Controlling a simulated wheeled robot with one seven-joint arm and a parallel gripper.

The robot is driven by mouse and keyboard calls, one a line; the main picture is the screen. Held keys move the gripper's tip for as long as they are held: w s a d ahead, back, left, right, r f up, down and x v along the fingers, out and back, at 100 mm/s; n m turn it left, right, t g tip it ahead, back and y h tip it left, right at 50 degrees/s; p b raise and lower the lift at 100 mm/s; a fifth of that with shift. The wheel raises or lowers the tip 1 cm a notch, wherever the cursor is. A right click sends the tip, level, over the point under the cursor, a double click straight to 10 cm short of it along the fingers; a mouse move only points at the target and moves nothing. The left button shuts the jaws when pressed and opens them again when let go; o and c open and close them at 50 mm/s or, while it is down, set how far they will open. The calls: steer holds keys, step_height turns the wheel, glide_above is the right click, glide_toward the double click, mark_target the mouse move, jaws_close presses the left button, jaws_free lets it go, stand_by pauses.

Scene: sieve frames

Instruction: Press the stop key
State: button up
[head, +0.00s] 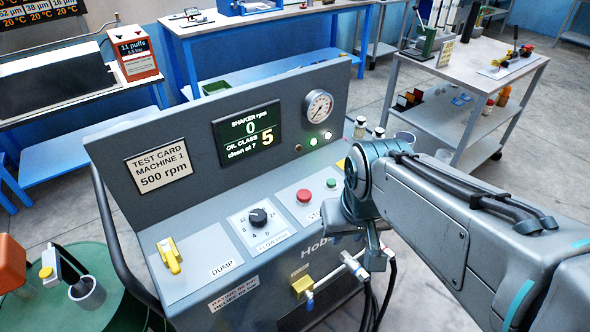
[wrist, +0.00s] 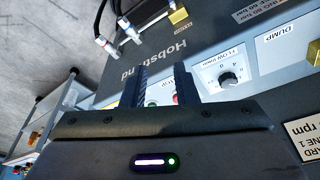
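The red button (head: 304,196), which I take for the stop key, stands on the sloped panel of the grey machine (head: 205,215). A smaller green button (head: 331,183) is to its right. My gripper is largely hidden behind my arm in the head view, to the right of the buttons. In the wrist view my gripper (wrist: 159,80) has its two fingers apart, with nothing held. The red button (wrist: 176,98) shows beside the right finger, and the green button (wrist: 152,103) shows between the fingers. I cannot tell how high the fingers are above the panel.
A black flow dial (head: 258,217) and a yellow dump lever (head: 169,254) sit left of the buttons. The display (head: 247,133) reads shaker rpm 0 and oil class 5. Hose fittings (head: 355,265) stick out at the machine's front. A wheeled cart (head: 440,110) stands at right.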

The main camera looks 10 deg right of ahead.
jaws_close()
stand_by(1.5)
